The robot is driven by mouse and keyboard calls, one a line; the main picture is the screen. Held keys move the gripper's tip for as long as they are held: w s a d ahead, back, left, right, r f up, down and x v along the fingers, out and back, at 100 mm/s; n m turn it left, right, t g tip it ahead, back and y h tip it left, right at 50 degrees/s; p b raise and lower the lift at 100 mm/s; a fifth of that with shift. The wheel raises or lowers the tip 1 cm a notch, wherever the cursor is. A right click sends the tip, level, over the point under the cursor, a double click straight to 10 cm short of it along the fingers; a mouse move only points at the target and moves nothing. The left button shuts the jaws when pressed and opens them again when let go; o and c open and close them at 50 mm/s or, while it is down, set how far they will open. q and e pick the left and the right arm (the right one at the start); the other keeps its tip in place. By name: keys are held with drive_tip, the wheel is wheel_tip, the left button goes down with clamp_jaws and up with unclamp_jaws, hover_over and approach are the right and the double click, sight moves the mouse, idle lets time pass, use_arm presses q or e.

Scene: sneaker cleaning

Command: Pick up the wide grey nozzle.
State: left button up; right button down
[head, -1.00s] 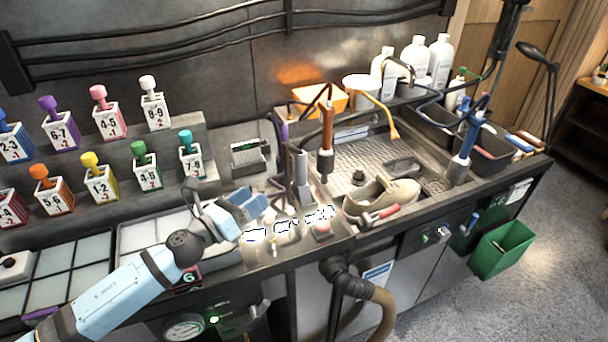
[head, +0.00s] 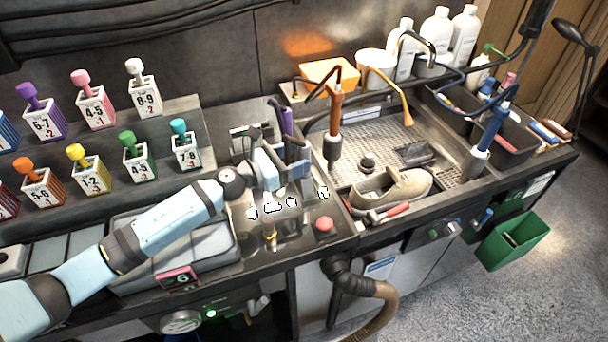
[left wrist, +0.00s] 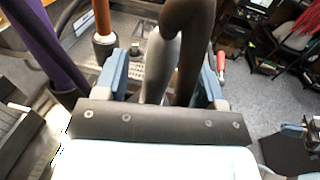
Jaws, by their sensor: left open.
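My left gripper (head: 283,163) is over the metal counter, among the upright tools left of the sink. In the left wrist view the left gripper (left wrist: 163,80) has its two blue fingers apart. A grey nozzle-like piece (left wrist: 158,68) stands between them, beside a dark curved tube (left wrist: 188,55). I cannot tell whether either finger touches them. In the head view the gripper and thin dark parts crowd this spot, so the nozzle's outline is unclear.
A purple-handled tool (head: 287,122) stands just behind the gripper. An orange-brown tool (head: 335,118) stands to the right. A beige sneaker (head: 392,190) lies at the sink (head: 440,172). A red button (head: 324,225) and small brass fitting (head: 270,238) are at the counter front.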

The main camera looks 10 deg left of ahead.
sight(310, 150)
use_arm(q)
drive_tip(key=x, duration=0.2)
drive_tip(key=p+x, duration=0.1)
drive_tip(key=x, duration=0.1)
drive_tip(key=shift+w+d+r, duration=0.15)
drive_tip(key=shift+d+r, duration=0.05)
drive_tip(key=shift+d, duration=0.05)
clamp_jaws()
drive_tip(key=shift+r, duration=0.15)
